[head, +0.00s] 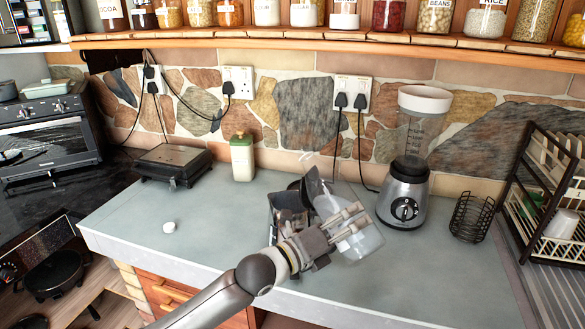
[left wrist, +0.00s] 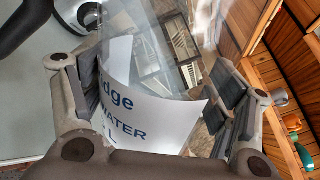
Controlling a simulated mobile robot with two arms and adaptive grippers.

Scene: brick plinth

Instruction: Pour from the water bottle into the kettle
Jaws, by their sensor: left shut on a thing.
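My left gripper (head: 345,224) is shut on the clear water bottle (head: 363,244), above the middle of the counter. The bottle is tilted, with its rounded base toward the lower right. In the left wrist view the bottle's white label (left wrist: 125,125) sits between the fingers, with "WATER" readable. A dark, greyish thing, probably the kettle (head: 285,198), stands just behind and left of my gripper, partly hidden by it. I cannot see the bottle's mouth clearly, nor whether water flows. My right gripper is not in view.
A blender (head: 407,195) and a black wire basket (head: 471,217) stand to the right, beside a dish rack (head: 548,200). A cream-green canister (head: 242,158) and a dark grill (head: 174,163) stand at the back left. The front counter is clear.

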